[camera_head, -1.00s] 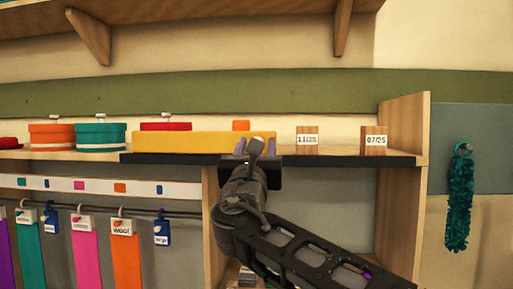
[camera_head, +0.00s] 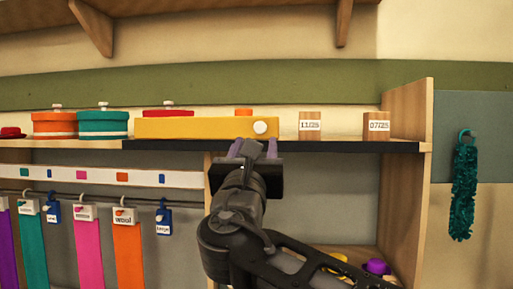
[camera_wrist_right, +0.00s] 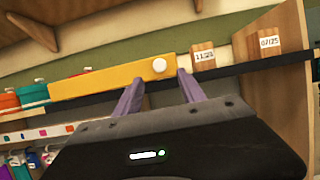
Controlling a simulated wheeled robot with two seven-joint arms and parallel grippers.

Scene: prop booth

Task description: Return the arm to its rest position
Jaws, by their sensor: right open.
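My right gripper (camera_head: 253,148) is in the middle of the head view, with its two purple fingers apart and nothing between them. It is just in front of the dark shelf edge, below the yellow drawer-like box (camera_head: 190,127) with a white round knob (camera_head: 260,128). In the right wrist view the open fingers (camera_wrist_right: 158,92) point at the shelf, with the yellow box (camera_wrist_right: 110,80) and its knob (camera_wrist_right: 159,65) beyond them. My left gripper is not in the head view.
Orange (camera_head: 55,125) and teal (camera_head: 102,125) round boxes stand on the shelf at left. Two wooden blocks with date labels (camera_head: 310,125) (camera_head: 377,126) stand at right. Hanging coloured strips (camera_head: 88,250) are below left. A teal garland (camera_head: 464,195) hangs far right. An upper shelf (camera_head: 200,10) is overhead.

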